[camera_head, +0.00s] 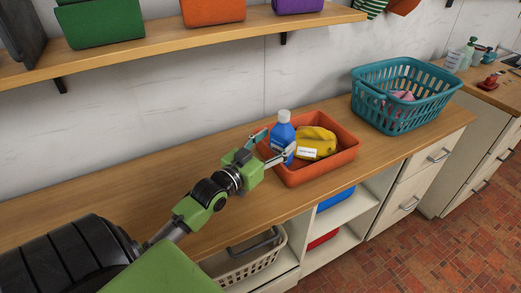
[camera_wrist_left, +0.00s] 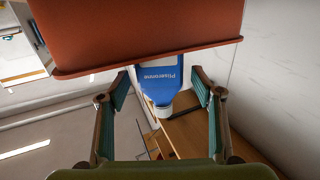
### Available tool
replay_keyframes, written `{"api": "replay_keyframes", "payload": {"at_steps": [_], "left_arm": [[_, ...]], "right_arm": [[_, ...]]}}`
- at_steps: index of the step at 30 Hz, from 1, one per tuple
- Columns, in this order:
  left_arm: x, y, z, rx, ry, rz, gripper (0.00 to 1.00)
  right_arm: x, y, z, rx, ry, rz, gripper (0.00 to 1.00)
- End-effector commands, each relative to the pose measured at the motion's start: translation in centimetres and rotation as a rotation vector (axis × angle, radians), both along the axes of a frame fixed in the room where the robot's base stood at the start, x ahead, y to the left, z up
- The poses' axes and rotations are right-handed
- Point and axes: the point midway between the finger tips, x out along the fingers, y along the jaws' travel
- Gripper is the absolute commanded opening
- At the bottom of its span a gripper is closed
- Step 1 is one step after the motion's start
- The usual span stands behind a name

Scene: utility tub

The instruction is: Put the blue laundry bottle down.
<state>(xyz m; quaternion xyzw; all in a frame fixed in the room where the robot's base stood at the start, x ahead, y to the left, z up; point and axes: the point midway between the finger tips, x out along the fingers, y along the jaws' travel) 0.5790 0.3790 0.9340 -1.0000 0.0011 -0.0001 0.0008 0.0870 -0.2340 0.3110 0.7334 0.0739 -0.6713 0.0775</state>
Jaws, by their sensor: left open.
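The blue laundry bottle (camera_head: 283,132) with a white cap stands upright in the left part of the orange-red tub (camera_head: 330,173) on the wooden counter. My left gripper (camera_head: 274,146) is open, with its fingers on either side of the bottle. In the left wrist view the bottle (camera_wrist_left: 160,78) appears upside down between the two spread fingers (camera_wrist_left: 163,95), with a gap on each side. The tub wall (camera_wrist_left: 140,30) fills the top of that view. The bottle's base is hidden in the tub. My right gripper is not in view.
A yellow container (camera_head: 316,138) with a white label lies in the tub, right beside the bottle. A teal basket (camera_head: 420,112) stands further right. A shelf (camera_head: 190,42) with coloured bins runs above. The counter (camera_head: 130,180) left of the tub is clear.

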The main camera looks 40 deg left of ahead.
Motion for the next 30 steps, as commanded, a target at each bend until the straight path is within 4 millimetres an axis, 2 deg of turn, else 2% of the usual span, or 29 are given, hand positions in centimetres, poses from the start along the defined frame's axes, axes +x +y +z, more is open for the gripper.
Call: {"api": "replay_keyframes", "payload": {"at_steps": [1,6,12,18,30], "left_arm": [[-1.1,0.0,0.1,0.0,0.007,0.0,0.6],[-4.4,0.0,0.1,0.0,0.006,0.0,0.6],[-7.1,0.0,0.1,-0.001,0.004,0.0,0.6],[-8.3,0.0,0.1,-0.001,0.001,0.0,0.6],[-8.4,0.0,0.0,-0.001,0.001,0.0,0.6]], "right_arm": [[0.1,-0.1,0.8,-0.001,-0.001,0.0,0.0],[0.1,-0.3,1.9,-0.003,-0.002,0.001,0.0],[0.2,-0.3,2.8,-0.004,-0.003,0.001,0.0],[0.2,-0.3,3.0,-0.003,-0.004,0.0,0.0],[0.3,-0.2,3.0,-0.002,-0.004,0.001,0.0]]}}
